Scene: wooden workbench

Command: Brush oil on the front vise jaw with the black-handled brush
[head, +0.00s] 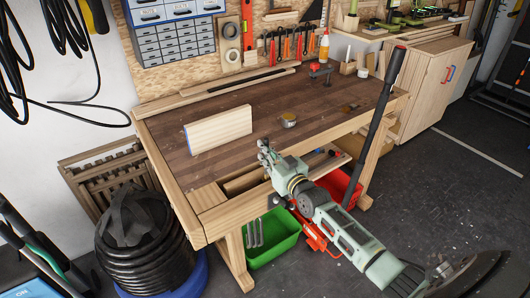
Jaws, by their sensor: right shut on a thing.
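My right gripper (265,152) is over the front edge of the bench, in front of the tin. It is shut, but what it grips is too small and covered to make out. I cannot pick out the black-handled brush. The front vise jaw is not clear either; light wooden parts (207,197) line the bench's front left corner, left of the gripper. A small round tin (288,120) stands on the bench top beyond the gripper. My left gripper is not in view.
A pale board (218,130) stands on the bench (165,150). A red clamp-like tool (320,73) and a small brown item (350,107) are farther back. A long black pole (374,125) rises at the right front. A green bin (272,243) sits below. Mid-bench is mostly clear.

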